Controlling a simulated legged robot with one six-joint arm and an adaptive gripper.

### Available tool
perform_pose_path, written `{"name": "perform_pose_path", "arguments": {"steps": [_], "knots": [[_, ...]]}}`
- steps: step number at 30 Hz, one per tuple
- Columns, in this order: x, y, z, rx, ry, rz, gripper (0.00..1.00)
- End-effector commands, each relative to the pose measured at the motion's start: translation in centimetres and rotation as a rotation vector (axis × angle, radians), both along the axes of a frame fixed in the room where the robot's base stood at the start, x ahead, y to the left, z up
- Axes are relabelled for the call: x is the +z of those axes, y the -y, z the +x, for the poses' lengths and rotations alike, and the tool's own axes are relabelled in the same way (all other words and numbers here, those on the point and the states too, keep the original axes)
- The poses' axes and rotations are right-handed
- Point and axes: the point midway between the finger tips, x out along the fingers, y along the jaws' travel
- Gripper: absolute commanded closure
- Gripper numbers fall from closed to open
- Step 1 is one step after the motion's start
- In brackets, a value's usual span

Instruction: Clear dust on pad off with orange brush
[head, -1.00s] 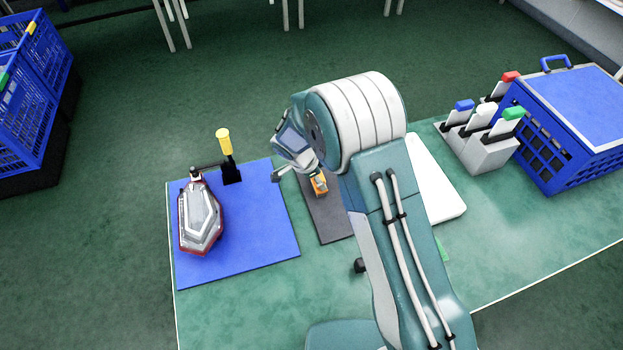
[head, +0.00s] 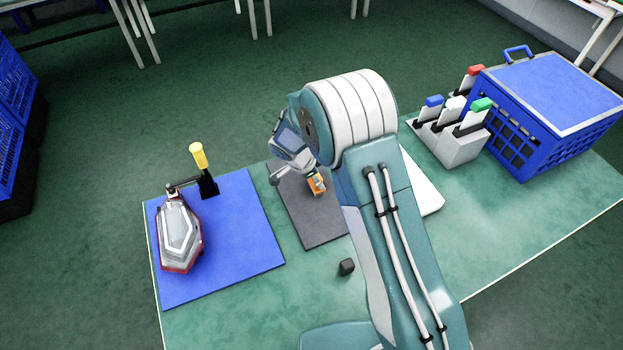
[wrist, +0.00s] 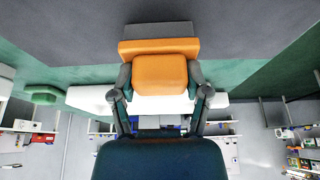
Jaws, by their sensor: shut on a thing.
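My gripper (head: 312,172) is shut on the orange brush (head: 317,187), over the dark grey pad (head: 308,222). In the wrist view the brush's orange block (wrist: 160,72) sits between the two fingers, with a grey bristle part (wrist: 158,30) beyond it. The pad fills the top of the wrist view (wrist: 60,25). The bristles point toward the pad; I cannot tell whether they touch it. My arm hides the pad's right side in the head view. No dust can be made out on the pad.
A blue mat (head: 240,245) at left holds a red and clear tail lamp (head: 180,235) and a yellow-handled clamp (head: 198,157). A small black block (head: 346,267) is near my arm. A marker holder (head: 455,145) and a blue crate (head: 505,140) stand at right.

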Motion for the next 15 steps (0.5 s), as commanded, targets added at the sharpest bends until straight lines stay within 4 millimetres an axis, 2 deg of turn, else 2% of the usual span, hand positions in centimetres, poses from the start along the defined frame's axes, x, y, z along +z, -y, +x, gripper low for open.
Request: {"name": "perform_pose_path", "arguments": {"steps": [15], "knots": [[-0.2,3.3,1.6,-0.002,0.001,0.002,0.77]]}}
